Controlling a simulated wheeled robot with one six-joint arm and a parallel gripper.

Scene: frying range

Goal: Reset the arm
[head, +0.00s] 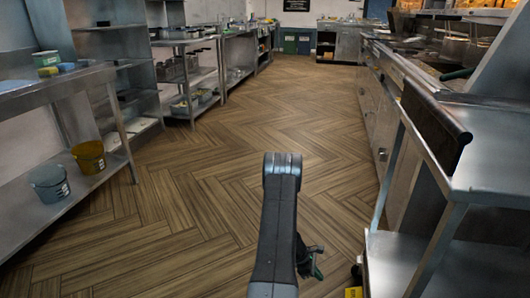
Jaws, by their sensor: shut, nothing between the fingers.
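My arm rises from the bottom middle of the head view as a dark grey link with a rounded top. My gripper (314,262) shows just right of this link, small, dark and partly hidden behind it. It is shut and holds nothing. It is above the wood floor (200,225), apart from the counters on both sides.
At right, a steel stand (495,150) is close to my arm. The aisle ahead is clear.

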